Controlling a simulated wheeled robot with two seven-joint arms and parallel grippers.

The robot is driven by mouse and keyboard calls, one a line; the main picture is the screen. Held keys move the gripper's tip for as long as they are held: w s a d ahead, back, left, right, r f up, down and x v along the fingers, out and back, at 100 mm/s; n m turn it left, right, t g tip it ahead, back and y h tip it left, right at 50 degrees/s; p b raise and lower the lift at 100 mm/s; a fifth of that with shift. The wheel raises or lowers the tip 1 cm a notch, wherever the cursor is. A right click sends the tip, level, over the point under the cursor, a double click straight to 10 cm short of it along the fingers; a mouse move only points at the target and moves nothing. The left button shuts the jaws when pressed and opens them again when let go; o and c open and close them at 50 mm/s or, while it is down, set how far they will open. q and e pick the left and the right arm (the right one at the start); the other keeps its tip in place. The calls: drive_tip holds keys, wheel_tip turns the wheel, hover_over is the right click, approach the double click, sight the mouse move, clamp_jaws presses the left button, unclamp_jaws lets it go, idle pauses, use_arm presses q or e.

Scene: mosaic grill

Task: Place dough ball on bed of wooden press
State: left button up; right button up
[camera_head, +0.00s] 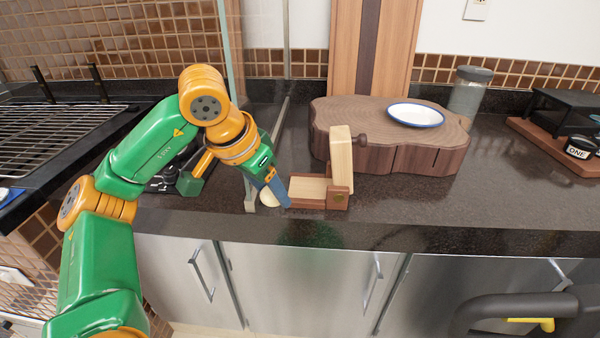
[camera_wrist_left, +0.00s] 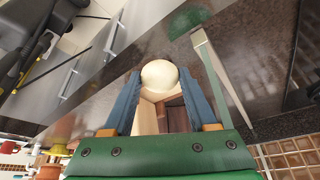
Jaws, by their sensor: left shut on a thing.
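My left gripper (camera_head: 268,194) is shut on a pale round dough ball (camera_head: 268,198), just left of the wooden press. In the left wrist view the dough ball (camera_wrist_left: 160,75) sits between the tips of the two blue fingers. The wooden press (camera_head: 308,190) stands near the counter's front edge, with its pale bed showing and its pale lid (camera_head: 341,158) raised upright on the right. One finger covers part of the press's left end. The wrist view shows part of the press (camera_wrist_left: 160,112) beyond the fingers. My right gripper is not in view.
A thick wooden board (camera_head: 340,115) with a white, blue-rimmed plate (camera_head: 416,115) lies behind the press. A glass jar (camera_head: 468,92) stands beyond it. A grill grate (camera_head: 45,130) is at the left. The dark counter (camera_head: 420,205) is clear right of the press.

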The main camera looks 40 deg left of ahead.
use_arm(q)
drive_tip(key=p, duration=0.4)
approach(312, 185)
drive_tip(key=shift+w+f, duration=0.7)
drive_tip(key=shift+w, duration=0.3)
drive_tip(key=f, duration=0.4)
drive_tip(key=shift+w, duration=0.35)
drive_tip(key=shift+f, duration=0.15)
drive_tip(key=o, duration=1.3)
drive_tip(key=shift+o, duration=0.2)
